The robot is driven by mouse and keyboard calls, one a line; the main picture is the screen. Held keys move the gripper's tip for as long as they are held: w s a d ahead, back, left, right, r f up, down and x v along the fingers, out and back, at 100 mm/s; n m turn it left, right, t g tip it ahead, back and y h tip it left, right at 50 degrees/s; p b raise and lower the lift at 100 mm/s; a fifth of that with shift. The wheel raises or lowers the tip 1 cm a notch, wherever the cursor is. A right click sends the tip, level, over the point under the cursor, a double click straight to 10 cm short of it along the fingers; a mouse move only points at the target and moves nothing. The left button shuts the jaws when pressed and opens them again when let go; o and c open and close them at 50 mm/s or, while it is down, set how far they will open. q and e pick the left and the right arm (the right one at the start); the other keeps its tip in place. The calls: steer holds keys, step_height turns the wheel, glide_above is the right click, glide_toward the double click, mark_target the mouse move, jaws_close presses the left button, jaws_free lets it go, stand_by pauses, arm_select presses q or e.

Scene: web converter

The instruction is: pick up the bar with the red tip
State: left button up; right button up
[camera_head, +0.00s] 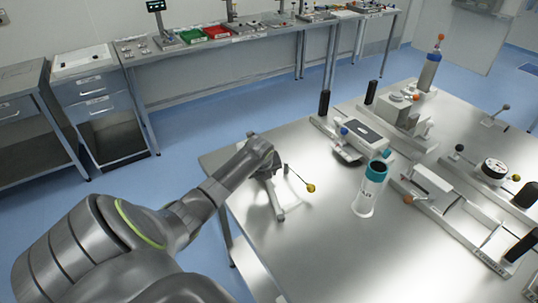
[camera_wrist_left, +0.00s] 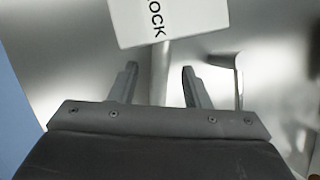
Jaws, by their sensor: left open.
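I cannot make out a clearly red-tipped bar. An orange-red ball (camera_head: 441,37) tops an upright grey-blue cylinder (camera_head: 429,72) at the far back of the table. In the left wrist view my left gripper (camera_wrist_left: 157,72) is open. A pale bar (camera_wrist_left: 160,70) lies between its fingers in the picture, leading to a white block marked "LOCK" (camera_wrist_left: 168,18); contact cannot be told. My right gripper is out of view.
White fixtures, one with a blue ball (camera_head: 343,130), crowd the right. The table's front middle is clear.

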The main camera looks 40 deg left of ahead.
arm_select(q)
steer(key=shift+w+a+f, duration=0.1)
steer(key=shift+w+f, duration=0.05)
steer(key=shift+f, duration=0.3)
steer(key=shift+c, duration=0.4)
jaws_close()
steer(key=shift+r, duration=0.2)
